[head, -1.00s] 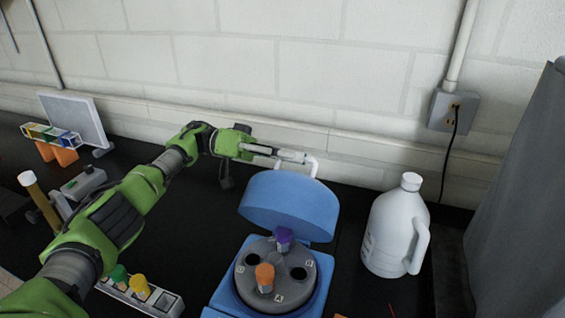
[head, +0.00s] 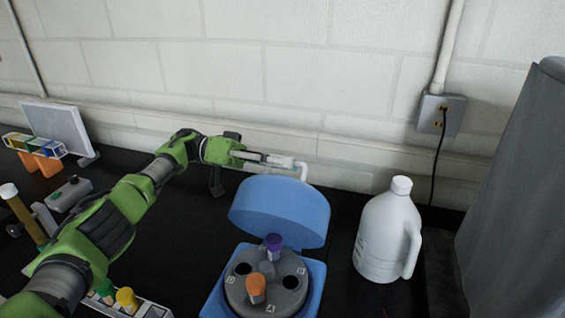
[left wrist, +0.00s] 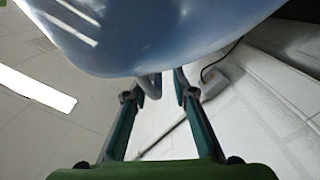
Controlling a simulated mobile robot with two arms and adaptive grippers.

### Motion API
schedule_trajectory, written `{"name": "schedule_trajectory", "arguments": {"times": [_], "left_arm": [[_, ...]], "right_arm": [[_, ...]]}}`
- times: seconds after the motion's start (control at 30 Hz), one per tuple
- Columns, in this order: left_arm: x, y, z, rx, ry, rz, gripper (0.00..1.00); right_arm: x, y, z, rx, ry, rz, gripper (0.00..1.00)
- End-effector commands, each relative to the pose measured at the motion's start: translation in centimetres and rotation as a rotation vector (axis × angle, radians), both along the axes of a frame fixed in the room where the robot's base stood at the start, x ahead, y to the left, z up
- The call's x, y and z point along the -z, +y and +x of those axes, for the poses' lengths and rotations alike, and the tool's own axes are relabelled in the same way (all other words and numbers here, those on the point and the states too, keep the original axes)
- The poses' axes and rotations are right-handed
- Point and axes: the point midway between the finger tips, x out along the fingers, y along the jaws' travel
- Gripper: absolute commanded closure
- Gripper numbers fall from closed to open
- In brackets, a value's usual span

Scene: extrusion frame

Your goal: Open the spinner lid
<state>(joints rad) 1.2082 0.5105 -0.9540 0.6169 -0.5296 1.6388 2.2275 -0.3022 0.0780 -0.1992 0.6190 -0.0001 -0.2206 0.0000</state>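The blue spinner lid (head: 279,208) is raised and stands tilted up behind the spinner's blue body (head: 316,285). Below it the grey rotor (head: 262,300) is exposed, holding an orange-capped tube (head: 256,288) and a purple-capped tube (head: 274,246). A pale bent handle (head: 304,172) rises at the lid's top. My left gripper (head: 291,161) is at this handle, behind the lid. In the left wrist view the lid (left wrist: 150,40) fills the top, and the fingers (left wrist: 160,88) stand apart with the handle (left wrist: 151,86) between them, close to the left finger. My right gripper is not in view.
A white jug (head: 385,240) stands right of the spinner, with a grey curtain-like shape (head: 515,200) farther right. A wall with an outlet (head: 440,114) is close behind. A tube rack (head: 130,306) and a small grey device (head: 70,193) stand left. Black bench between is clear.

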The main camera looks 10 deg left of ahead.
Motion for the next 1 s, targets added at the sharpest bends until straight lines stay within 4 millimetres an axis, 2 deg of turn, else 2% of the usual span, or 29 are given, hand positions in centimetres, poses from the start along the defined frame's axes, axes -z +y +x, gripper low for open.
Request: {"name": "schedule_trajectory", "arguments": {"times": [0.17,0.5,0.6,0.77,1.0], "left_arm": [[-1.1,0.0,0.1,-0.001,-0.003,-0.001,0.75],[-7.3,0.0,0.2,-0.001,-0.003,-0.001,0.75],[-8.7,0.0,0.2,0.000,-0.002,0.000,0.75],[-9.8,0.0,0.2,0.000,0.001,0.000,0.75],[-9.9,0.0,0.2,0.000,0.002,0.000,0.75]], "right_arm": [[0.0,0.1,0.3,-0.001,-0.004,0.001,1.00],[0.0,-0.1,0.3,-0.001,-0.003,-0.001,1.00],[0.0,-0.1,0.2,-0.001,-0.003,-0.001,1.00],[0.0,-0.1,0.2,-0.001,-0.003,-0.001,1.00],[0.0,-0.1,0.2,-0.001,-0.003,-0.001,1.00]]}}
